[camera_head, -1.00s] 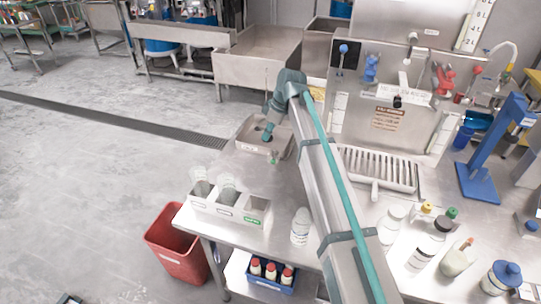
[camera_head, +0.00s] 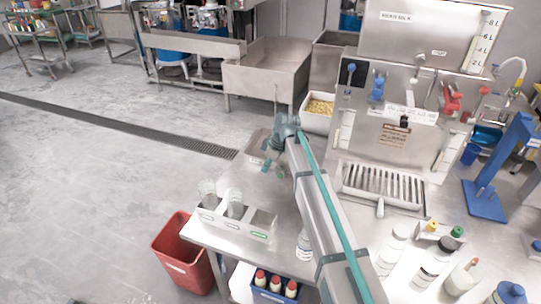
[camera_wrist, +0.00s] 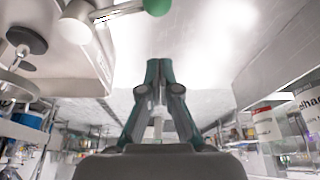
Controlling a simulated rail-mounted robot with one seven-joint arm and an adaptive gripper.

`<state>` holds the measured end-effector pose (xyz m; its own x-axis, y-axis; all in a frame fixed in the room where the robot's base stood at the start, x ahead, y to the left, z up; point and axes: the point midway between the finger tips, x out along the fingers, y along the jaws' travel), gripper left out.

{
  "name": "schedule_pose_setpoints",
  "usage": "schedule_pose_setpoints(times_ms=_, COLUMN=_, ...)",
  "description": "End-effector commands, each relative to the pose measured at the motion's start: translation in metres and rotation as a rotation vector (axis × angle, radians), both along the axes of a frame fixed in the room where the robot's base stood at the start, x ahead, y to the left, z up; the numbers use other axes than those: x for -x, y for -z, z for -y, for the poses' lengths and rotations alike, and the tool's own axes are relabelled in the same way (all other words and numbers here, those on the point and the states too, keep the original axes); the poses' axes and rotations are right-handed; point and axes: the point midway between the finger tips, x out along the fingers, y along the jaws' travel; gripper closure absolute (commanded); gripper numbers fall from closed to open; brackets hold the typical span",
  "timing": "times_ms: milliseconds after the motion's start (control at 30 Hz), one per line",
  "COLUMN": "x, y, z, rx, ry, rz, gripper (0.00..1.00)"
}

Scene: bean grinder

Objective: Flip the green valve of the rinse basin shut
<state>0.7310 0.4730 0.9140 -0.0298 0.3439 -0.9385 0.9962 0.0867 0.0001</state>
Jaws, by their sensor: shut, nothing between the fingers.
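The rinse basin (camera_head: 254,150) is a small steel basin at the far left end of the steel table, partly hidden by my arm. Its green valve knob (camera_wrist: 158,6) shows at the top of the wrist view, on a metal lever reaching right from a pale valve body (camera_wrist: 76,24). The basin's side (camera_wrist: 55,75) is at the left there. My gripper (camera_wrist: 155,64) is shut and empty, with its tips below the knob in the picture and apart from it. In the head view my gripper (camera_head: 266,166) is at the basin's front right corner; the valve cannot be made out clearly.
A steel rack with clear cups (camera_head: 235,208) stands in front of the basin. A white bottle (camera_head: 305,245) is beside my arm. A white tub with yellow contents (camera_head: 319,108) is behind it. A red bin (camera_head: 184,255) stands on the floor.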

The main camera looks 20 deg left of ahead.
Motion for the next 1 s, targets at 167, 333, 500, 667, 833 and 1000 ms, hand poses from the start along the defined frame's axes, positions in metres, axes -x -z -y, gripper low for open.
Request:
schedule_pose_setpoints(times_ms=167, x=-0.001, y=0.004, z=0.024, rx=0.000, ry=0.002, rz=-0.001, gripper=1.00)
schedule_pose_setpoints(times_ms=333, x=-0.002, y=0.008, z=0.036, rx=0.000, ry=0.001, rz=-0.001, gripper=1.00)
schedule_pose_setpoints(times_ms=500, x=-0.003, y=0.009, z=0.039, rx=-0.001, ry=0.000, rz=0.000, gripper=1.00)
schedule_pose_setpoints(times_ms=667, x=-0.003, y=0.009, z=0.039, rx=0.000, ry=0.000, rz=0.000, gripper=1.00)
schedule_pose_setpoints(times_ms=833, x=-0.003, y=0.009, z=0.038, rx=0.000, ry=-0.005, rz=0.000, gripper=1.00)
schedule_pose_setpoints(times_ms=1000, x=0.001, y=0.010, z=0.032, rx=-0.001, ry=-0.044, rz=0.000, gripper=1.00)
